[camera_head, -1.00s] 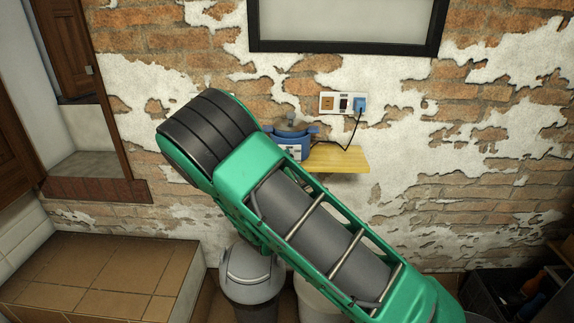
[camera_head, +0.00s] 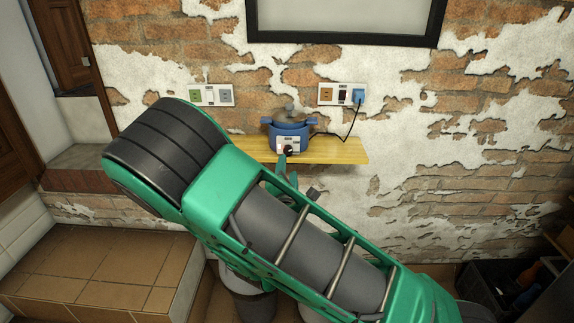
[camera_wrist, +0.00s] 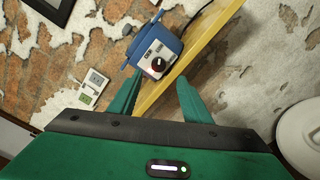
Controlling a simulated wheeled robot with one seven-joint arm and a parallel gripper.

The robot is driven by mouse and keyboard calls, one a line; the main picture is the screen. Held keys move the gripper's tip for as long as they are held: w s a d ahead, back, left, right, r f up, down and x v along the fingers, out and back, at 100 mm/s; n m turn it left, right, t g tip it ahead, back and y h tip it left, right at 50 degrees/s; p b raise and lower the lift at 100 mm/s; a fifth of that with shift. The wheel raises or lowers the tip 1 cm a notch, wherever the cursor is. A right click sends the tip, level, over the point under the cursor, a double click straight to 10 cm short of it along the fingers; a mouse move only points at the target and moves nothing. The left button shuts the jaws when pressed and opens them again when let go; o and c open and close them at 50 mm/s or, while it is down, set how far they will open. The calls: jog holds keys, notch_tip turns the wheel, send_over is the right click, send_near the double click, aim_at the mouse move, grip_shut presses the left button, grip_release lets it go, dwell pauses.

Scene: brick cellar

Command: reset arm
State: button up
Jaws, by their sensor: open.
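My green arm fills the middle of the head view. My gripper (camera_wrist: 157,97) shows in the wrist view with its two green fingers spread apart and nothing between them. In the head view, parts of it (camera_head: 287,178) show just below the shelf, partly hidden by my arm. A blue cooker (camera_head: 289,131) with a control knob stands on a yellow wooden shelf (camera_head: 342,151) on the wall. In the wrist view the cooker (camera_wrist: 155,48) lies beyond the fingertips. I cannot tell from these frames whether a finger touches it.
A wall socket (camera_head: 341,94) holds a blue plug with a black cord to the cooker. Another socket plate (camera_head: 210,95) is to the left. A grey bin (camera_head: 254,302) stands below my arm, a tiled step (camera_head: 95,270) at left, and a black crate (camera_head: 495,290) at lower right.

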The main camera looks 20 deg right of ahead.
jog(key=shift+s+a, duration=0.1)
jog(key=shift+s, duration=0.4)
jog(key=s+d+m+g+h, duration=0.2)
jog(key=s+d+m+g, duration=0.25)
jog(key=d, duration=0.35)
jog(key=s+d+f+m+g+h, duration=0.1)
jog(key=s+d+m+g+h, duration=0.15)
jog(key=d+m, duration=0.4)
jog(key=s+d+m+g+h, duration=0.1)
jog(key=s+d+m+g, duration=0.3)
jog(key=d, duration=0.6)
jog(key=s+d+f+m+g+y, duration=0.1)
jog(key=s+m+g+y, duration=0.25)
jog(key=s, duration=0.45)
jog(key=s+d+f+m+g+y, duration=0.1)
jog(key=s+d+m+g+y, duration=0.15)
jog(key=s+m, duration=0.45)
jog(key=s+a+r+y, duration=0.2)
jog(key=s+a+r, duration=0.1)
jog(key=s, duration=0.3)
jog(key=s+a+r+m+y, duration=0.1)
jog(key=s+a+r+y, duration=0.2)
jog(key=s, duration=0.4)
jog(key=shift+a+r, duration=0.45)
jog(key=shift+a, duration=0.5)
